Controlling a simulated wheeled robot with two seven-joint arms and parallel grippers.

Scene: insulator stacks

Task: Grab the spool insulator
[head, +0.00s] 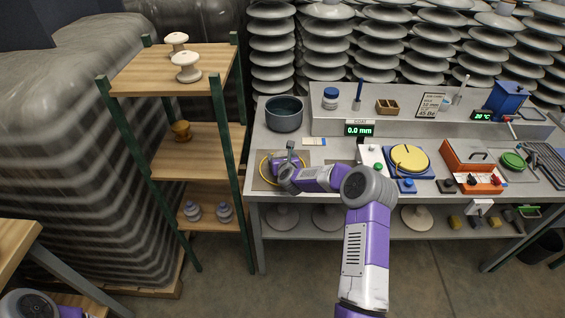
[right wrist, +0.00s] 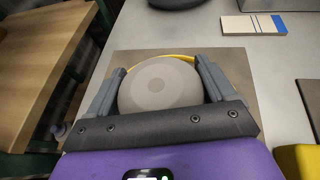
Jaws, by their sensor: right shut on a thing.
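My right gripper (head: 275,166) is low over a brown mat at the left end of the workbench. In the right wrist view, its two fingers (right wrist: 160,74) are shut on the sides of a round, grey-beige piece, the spool insulator (right wrist: 158,84), seen from its flat top. Its lower part is hidden, and in the head view the gripper covers it. I cannot tell whether it still touches the mat. My left gripper is not in view; only part of my left arm shows at the bottom left.
A yellow loop (head: 264,166) lies on the mat (head: 262,183). A dark pot (head: 284,114) stands just behind. A shelf rack (head: 130,78) at left holds two white spool-shaped pieces (head: 186,68) on top. A yellow round plate (head: 410,158) and an orange box (head: 470,155) stand to the right.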

